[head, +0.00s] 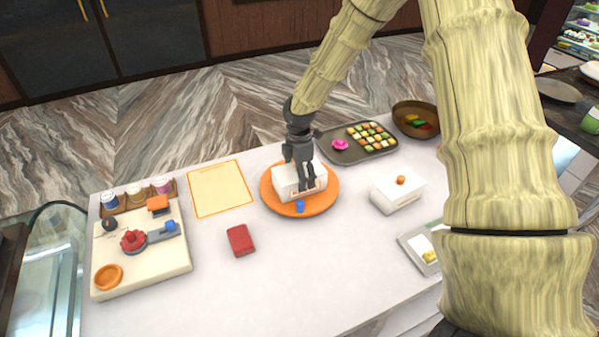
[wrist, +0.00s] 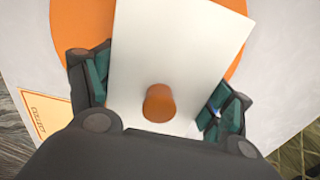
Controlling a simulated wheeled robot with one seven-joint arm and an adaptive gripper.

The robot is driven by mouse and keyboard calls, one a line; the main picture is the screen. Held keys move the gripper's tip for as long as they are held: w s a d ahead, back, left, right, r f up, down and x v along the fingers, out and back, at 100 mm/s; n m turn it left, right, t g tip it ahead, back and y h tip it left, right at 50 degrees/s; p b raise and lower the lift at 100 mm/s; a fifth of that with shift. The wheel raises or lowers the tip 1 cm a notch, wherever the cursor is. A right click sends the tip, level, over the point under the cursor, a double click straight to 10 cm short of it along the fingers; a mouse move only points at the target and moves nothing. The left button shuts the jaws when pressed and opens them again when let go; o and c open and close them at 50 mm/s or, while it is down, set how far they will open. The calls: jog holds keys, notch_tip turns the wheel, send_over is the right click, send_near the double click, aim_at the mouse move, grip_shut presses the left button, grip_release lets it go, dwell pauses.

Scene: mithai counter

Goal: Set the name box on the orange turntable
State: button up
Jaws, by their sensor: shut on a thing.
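A white box (head: 290,182) is at the orange turntable (head: 268,195), over the middle of its disc in the head view. I cannot tell whether its underside touches the disc. My gripper (head: 304,178) comes down from above and is shut on this box. In the wrist view the box (wrist: 178,50) lies between my two fingers (wrist: 155,100), with an orange knob (wrist: 159,103) on its top. The turntable (wrist: 75,20) shows behind it. A small blue piece (head: 299,207) is at the turntable's front rim. Another white box (head: 398,192) with an orange knob stands to the right on the counter.
A cream card (head: 221,188) with an orange border lies left of the turntable. A red block (head: 241,240) lies in front. A grey tray of sweets (head: 345,155) and a brown bowl (head: 411,130) stand behind right. A cream board (head: 145,270) is at left. The counter's front middle is clear.

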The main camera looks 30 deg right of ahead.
jog(key=shift+f, duration=0.15)
jog(key=o, duration=1.1)
jog(key=shift+r+b, duration=2.6)
jog(key=shift+r, duration=3.6)
